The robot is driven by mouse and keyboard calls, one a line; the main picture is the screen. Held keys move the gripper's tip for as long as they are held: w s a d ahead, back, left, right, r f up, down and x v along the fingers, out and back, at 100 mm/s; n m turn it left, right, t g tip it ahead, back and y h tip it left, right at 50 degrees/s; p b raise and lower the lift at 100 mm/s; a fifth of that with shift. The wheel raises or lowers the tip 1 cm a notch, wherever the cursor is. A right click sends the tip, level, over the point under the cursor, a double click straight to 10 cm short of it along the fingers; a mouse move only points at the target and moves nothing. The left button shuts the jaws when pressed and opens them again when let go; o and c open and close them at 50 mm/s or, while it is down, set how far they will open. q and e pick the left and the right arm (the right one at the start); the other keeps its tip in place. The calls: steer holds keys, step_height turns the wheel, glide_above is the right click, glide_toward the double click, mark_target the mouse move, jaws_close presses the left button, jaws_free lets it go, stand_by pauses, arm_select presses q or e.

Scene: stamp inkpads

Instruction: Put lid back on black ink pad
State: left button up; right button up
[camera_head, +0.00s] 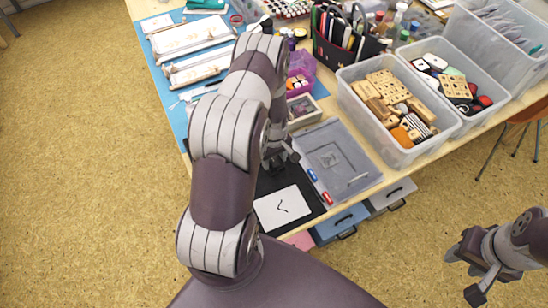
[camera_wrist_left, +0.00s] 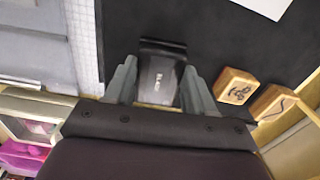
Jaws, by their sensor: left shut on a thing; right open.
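My right gripper (camera_head: 465,274) is open and empty over the floor at lower right.
Two wooden stamps (camera_wrist_left: 236,86) (camera_wrist_left: 270,102) lie close to the left gripper. White paper (camera_head: 283,209) lies on the mat. A grey, clear-lidded case (camera_head: 345,178) stands right of the mat. Bins of stamps (camera_head: 350,105) stand behind it.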

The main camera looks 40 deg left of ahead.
arm_select(q)
steer(key=shift+f, duration=0.25)
stand_by(0.3)
steer(key=o, duration=1.4)
steer(key=shift+r+p, duration=2.75)
steer(key=shift+r, duration=0.85)
jaws_close()
steer(key=shift+f, duration=0.2)
